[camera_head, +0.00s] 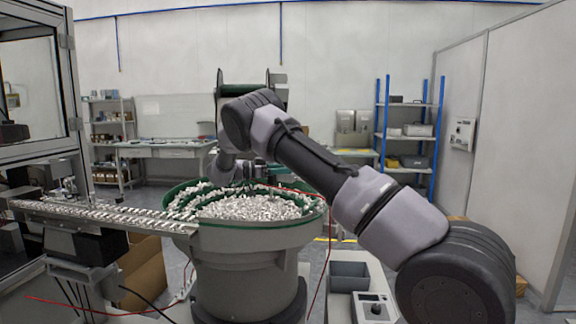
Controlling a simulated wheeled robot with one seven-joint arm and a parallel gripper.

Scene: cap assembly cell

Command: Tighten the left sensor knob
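The left sensor knob cannot be made out; it is too small or hidden in this view. A bowl feeder (250,239) with a green inner rim stands in the middle, filled with small white caps (250,207). A metal feed track (105,211) carrying several caps runs left from its rim. My arm comes in from the lower right, bends at the top centre and drops behind the bowl's far rim. My wrist (232,168) is over the far side of the bowl. My gripper's fingers cannot be made out there, nor any contact with a knob.
A framed machine (72,125) with a window stands at the left. A grey bin (349,277) and a control box (374,308) are on a stand right of the bowl. Cardboard boxes (143,275) are under the track. Red cables hang around the bowl. Shelves and benches stand far back.

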